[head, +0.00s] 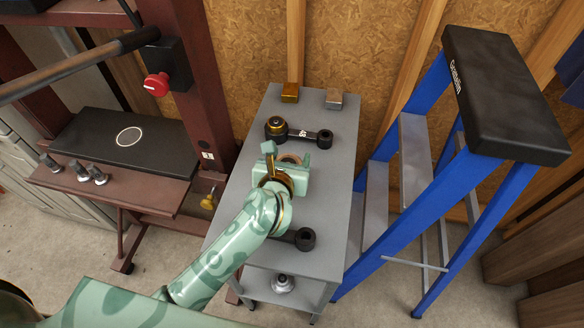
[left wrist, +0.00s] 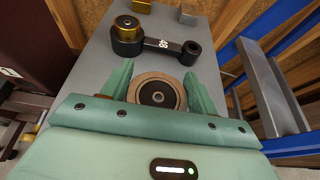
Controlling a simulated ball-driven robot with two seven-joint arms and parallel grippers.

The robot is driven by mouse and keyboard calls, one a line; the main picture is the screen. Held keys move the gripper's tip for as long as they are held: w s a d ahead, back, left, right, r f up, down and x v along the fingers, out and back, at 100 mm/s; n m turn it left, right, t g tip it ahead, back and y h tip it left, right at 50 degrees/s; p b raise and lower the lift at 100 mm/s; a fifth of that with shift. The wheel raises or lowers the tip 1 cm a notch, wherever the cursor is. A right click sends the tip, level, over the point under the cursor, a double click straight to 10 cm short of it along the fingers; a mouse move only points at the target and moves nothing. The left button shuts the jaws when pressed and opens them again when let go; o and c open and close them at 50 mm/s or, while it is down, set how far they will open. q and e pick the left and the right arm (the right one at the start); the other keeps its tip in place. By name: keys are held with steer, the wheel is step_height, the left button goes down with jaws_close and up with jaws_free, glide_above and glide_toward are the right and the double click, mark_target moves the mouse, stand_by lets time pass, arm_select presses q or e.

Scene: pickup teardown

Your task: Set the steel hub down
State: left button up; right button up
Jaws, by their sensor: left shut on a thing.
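My left gripper (head: 288,155) is over the middle of the grey cart top (head: 330,190). In the left wrist view its two green fingers (left wrist: 159,70) are shut on the sides of a round hub, which I take as the steel hub (left wrist: 157,91). The hub has a tan-lit rim and a dark centre bore. In the head view only its far edge (head: 290,158) shows past the gripper. I cannot tell whether its underside touches the cart top. My right gripper is not in view.
A black link arm with a brass-coloured end (head: 300,133) lies beyond the gripper; another dark link (head: 304,238) lies nearer. Brass (head: 290,92) and steel (head: 333,98) blocks sit at the back. A silver part (head: 283,284) is on the lower shelf. A blue stepladder (head: 420,200) stands right, a red press frame (head: 200,90) left.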

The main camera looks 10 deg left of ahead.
arm_select(q)
steer(key=shift+w+d+f, duration=0.25)
steer(key=shift+w+f, duration=0.05)
steer(key=shift+f, duration=0.05)
steer(key=shift+f+b, duration=0.65)
steer(key=shift+f, duration=0.75)
steer(key=shift+f, duration=0.2)
steer(key=o, duration=1.6)
steer(key=shift+s, duration=0.1)
steer(key=shift+o, duration=0.2)
